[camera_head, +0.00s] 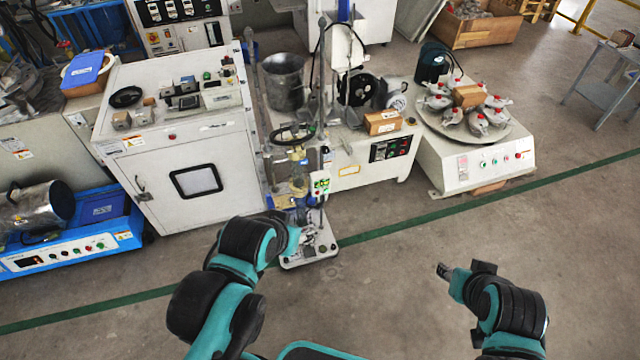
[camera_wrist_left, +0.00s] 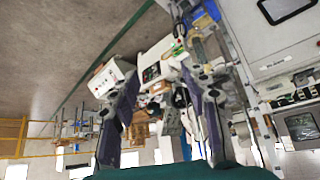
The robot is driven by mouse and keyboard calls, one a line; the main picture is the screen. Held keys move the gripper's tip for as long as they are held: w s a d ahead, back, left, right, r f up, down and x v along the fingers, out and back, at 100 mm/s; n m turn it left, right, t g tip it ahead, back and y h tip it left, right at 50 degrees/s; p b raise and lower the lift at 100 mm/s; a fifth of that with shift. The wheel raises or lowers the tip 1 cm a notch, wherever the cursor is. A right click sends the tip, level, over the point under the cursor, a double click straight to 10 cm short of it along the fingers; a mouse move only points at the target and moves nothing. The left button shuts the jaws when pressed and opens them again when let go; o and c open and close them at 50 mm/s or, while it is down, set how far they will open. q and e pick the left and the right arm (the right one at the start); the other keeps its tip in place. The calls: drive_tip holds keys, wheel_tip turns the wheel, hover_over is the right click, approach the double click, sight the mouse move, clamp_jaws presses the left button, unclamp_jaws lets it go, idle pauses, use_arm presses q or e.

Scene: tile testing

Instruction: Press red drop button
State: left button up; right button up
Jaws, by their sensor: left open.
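A small white control box (camera_head: 320,184) with green and red buttons is on the upright test stand (camera_head: 308,250) near the middle of the head view. The buttons are too small to read, so I cannot tell which is the drop button. The box also shows in the left wrist view (camera_wrist_left: 178,49), between and beyond the fingertips. My left gripper (camera_wrist_left: 160,76) is open and empty, with its fingers apart. In the head view its fingers are mostly hidden by my left forearm, near the stand's base. My right gripper (camera_head: 445,271) is over bare floor, its fingers unclear.
A white cabinet (camera_head: 180,160) stands left of the stand. Behind and right is a white machine with a round plate (camera_head: 465,125) and buttons on its front. A blue machine (camera_head: 60,258) is at far left. The floor right of the green line (camera_head: 480,188) is clear.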

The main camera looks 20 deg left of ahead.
use_arm(q)
clamp_jaws()
idle(1.2)
